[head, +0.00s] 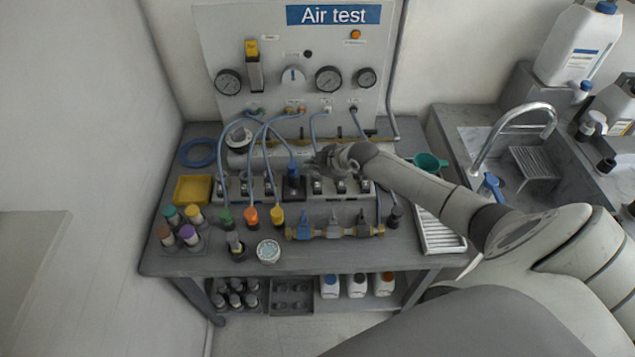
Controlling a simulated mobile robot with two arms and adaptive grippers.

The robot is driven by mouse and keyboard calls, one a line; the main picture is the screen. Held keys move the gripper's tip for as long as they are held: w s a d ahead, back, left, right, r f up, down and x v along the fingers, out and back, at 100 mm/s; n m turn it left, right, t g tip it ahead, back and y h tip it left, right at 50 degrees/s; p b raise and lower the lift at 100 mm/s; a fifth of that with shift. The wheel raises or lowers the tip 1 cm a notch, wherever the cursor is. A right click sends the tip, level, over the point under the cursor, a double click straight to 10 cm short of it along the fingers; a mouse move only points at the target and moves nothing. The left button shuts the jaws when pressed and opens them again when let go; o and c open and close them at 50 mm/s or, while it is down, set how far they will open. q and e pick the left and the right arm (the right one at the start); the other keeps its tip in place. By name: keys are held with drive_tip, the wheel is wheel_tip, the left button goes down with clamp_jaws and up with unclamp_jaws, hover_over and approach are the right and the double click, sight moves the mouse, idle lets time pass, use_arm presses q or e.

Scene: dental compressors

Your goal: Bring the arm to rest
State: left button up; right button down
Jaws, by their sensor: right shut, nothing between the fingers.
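My right arm reaches in from the right across the bench. My right gripper (322,158) is over the middle of the bench, above the row of dark fittings (317,186) and in front of the air test panel (290,122). It is shut and holds nothing. It is small and dark here, and whether it touches the blue hose or the fitting beside it I cannot tell. My left gripper is not in view.
The grey bench (200,262) carries a yellow tray (192,190), capped bottles (188,236), colored hose plugs (250,216), a valve manifold (335,232) and a white rack (440,236). A green cup (430,162) stands near my forearm. A sink (500,150) is at right.

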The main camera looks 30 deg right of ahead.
idle(0.7)
